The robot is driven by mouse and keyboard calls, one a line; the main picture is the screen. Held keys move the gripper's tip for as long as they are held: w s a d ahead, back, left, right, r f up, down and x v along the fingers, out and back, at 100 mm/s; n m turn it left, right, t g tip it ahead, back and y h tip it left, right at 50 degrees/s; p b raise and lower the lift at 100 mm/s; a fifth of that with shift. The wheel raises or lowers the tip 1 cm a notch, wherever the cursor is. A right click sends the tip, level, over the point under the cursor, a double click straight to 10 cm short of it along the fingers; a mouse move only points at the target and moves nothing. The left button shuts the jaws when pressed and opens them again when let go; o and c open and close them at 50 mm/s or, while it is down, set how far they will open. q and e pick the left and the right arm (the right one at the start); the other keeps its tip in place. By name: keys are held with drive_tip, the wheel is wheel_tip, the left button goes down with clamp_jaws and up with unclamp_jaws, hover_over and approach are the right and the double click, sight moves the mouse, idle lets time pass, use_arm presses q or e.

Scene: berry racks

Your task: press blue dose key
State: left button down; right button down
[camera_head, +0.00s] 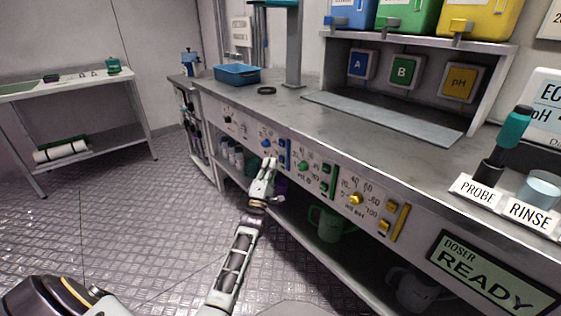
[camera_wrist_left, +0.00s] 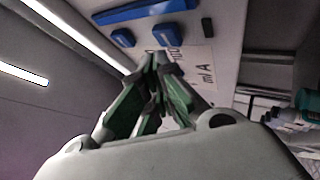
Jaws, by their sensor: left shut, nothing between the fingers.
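The blue dosing controls are on the bench's front panel in the head view: a blue knob (camera_head: 266,143) and, to its right, a blue bar (camera_head: 288,153) with small blue keys beside it. In the left wrist view the long blue bar (camera_wrist_left: 150,10) is at the top, with one small blue key (camera_wrist_left: 122,37) and another (camera_wrist_left: 163,35) below it. I cannot read which is the dose key. My left gripper (camera_head: 269,163) is shut and empty, just below and in front of these controls. Its fingertips (camera_wrist_left: 156,58) appear close to the panel; contact cannot be told.
Green keys (camera_head: 327,181) and yellow keys (camera_head: 399,222) sit further right on the same panel. A READY display (camera_head: 490,272) is at the lower right. The shelf under the bench holds a green jug (camera_head: 329,223). The floor (camera_head: 150,220) left of the bench is open.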

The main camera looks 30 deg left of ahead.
use_arm(q)
drive_tip(key=shift+w+d, duration=0.1)
drive_tip(key=shift+w, duration=0.05)
idle(0.5)
drive_tip(key=shift+w, duration=0.25)
drive_tip(key=shift+w+d, duration=0.25)
drive_tip(key=shift+w, duration=0.15)
idle(1.4)
drive_tip(key=shift+s, duration=0.15)
drive_tip(key=shift+s+a+p, duration=0.3)
drive_tip(key=shift+s+p, duration=0.3)
drive_tip(key=shift+s, duration=0.05)
idle(0.4)
drive_tip(key=s+p, duration=0.1)
drive_tip(key=s+a+p, duration=0.1)
drive_tip(key=s, duration=0.1)
drive_tip(key=s+a+p, duration=0.1)
drive_tip(key=shift+s, duration=0.35)
idle(0.4)
